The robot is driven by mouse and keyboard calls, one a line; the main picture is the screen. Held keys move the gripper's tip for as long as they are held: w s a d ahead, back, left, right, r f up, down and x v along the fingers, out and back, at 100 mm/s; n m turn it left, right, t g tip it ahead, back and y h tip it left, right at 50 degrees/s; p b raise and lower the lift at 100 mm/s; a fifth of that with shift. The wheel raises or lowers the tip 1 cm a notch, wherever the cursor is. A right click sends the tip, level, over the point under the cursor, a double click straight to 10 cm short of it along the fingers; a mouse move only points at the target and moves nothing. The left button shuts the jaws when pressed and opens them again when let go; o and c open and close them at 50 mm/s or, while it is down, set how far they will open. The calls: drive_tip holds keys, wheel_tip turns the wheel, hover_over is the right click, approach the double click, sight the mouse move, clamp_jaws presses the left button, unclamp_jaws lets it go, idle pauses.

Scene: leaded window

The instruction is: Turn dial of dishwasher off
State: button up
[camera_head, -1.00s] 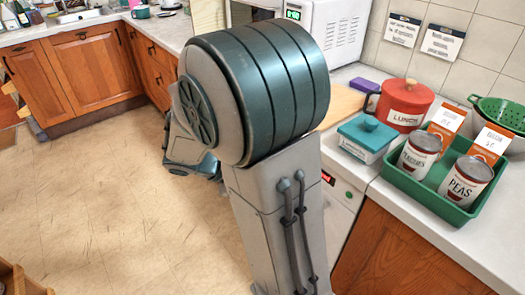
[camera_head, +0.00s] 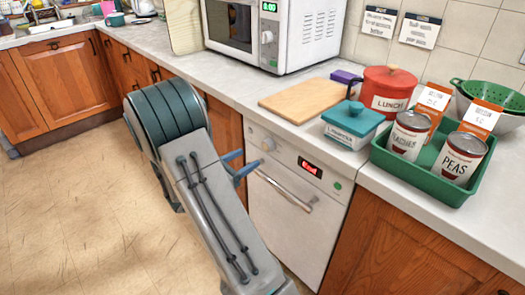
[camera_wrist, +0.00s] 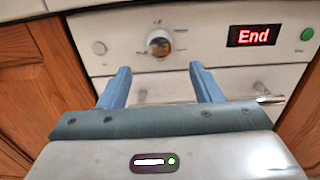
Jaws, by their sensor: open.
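The white dishwasher (camera_head: 290,225) stands under the counter, with a silver bar handle (camera_head: 285,190). The gripper (camera_head: 240,164) also shows in the head view, close to the dishwasher front.
On the counter (camera_head: 240,85) above are a cutting board (camera_head: 300,96), a teal-lidded box (camera_head: 352,122), a red pot (camera_head: 388,90) and a green tray (camera_head: 425,185) of cans. A microwave (camera_head: 300,35) stands further back. Wooden cabinets flank the dishwasher. The floor at left is clear.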

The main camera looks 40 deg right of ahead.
sight(266, 148)
drive_tip(key=d, duration=0.8)
drive_tip(key=shift+w, duration=0.3)
drive_tip(key=c, duration=1)
